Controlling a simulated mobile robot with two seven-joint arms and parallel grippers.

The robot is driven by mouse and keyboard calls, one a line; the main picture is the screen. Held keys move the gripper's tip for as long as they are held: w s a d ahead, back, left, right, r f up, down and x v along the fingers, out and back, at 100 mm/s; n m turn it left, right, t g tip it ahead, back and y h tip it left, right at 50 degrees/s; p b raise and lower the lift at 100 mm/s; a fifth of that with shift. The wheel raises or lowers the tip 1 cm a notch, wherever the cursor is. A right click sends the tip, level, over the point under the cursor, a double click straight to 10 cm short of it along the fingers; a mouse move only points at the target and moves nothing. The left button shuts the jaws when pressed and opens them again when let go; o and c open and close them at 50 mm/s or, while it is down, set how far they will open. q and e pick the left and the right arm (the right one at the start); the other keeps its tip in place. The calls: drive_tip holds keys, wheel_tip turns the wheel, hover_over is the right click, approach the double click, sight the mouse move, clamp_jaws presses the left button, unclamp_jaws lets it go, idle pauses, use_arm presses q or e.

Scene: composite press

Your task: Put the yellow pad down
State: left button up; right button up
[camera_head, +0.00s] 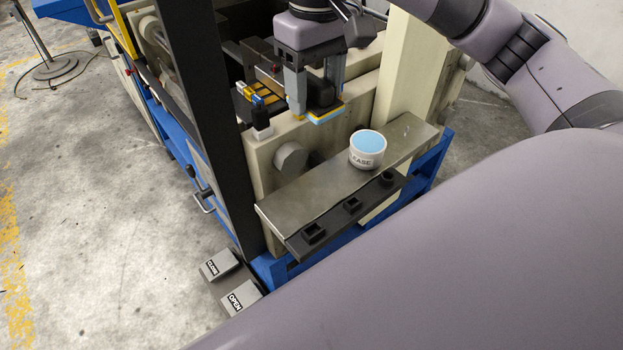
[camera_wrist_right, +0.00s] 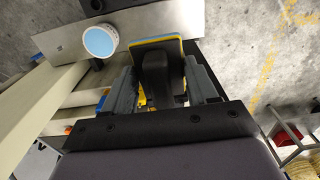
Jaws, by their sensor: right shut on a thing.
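The yellow pad (camera_head: 327,114) has a light blue layer and a dark handle. My right gripper (camera_head: 316,92) is shut on its handle and holds the pad at the front of the press. In the head view the pad appears above the cream press block, left of and higher in the picture than the white cup. In the right wrist view the pad (camera_wrist_right: 158,42) shows beyond the fingertips, with the black handle (camera_wrist_right: 163,78) between the two grey fingers. Whether the pad touches anything below cannot be told. My left gripper is not in view.
A white cup (camera_head: 367,155) with light blue contents stands on a metal shelf (camera_head: 310,190). A black rail (camera_head: 345,212) with several square holders runs along its front. A dark post (camera_head: 205,130) stands left. Pedals marked CLOSE (camera_head: 218,264) and OPEN (camera_head: 240,299) lie on the floor.

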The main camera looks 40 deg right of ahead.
drive_tip(key=b, duration=0.2)
hover_over(315, 191)
wheel_tip(315, 191, down, 15)
drive_tip(key=shift+f+p, duration=0.4)
drive_tip(key=shift+f, duration=1.95)
drive_tip(key=shift+f+b, duration=0.2)
drive_tip(key=shift+b, duration=0.1)
drive_tip(key=o, duration=1.1)
drive_tip(key=shift+r, duration=0.1)
